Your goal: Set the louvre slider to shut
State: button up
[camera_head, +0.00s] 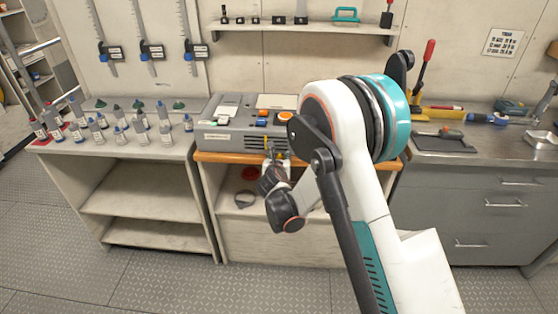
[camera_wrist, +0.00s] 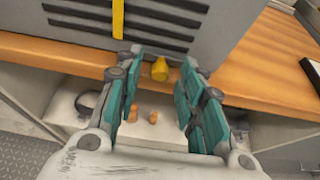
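A grey console (camera_head: 245,125) stands on the wooden-edged bench. In the wrist view its front (camera_wrist: 75,15) has dark horizontal louvre slots. A yellow vertical strip (camera_wrist: 118,18) crosses the slots. A small yellow knob (camera_wrist: 160,70), apparently the louvre slider's handle, sticks out below the slots, right of the strip. My gripper (camera_wrist: 160,78) is open, with one teal-padded finger on each side of the knob and gaps visible on both sides. In the head view my gripper (camera_head: 270,158) is at the console's front, partly hidden by my arm. I cannot tell the knob's depth between the fingers.
The bench's wooden edge (camera_wrist: 60,55) runs just below the console front. Several small bottles (camera_head: 140,125) stand at left. A dark tray (camera_head: 443,142) lies on the right counter.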

grip_shut()
send_near(256, 154)
jog(key=x, duration=0.4)
jog(key=shift+w+b, duration=0.25)
jog(key=shift+b, duration=0.05)
grip_release()
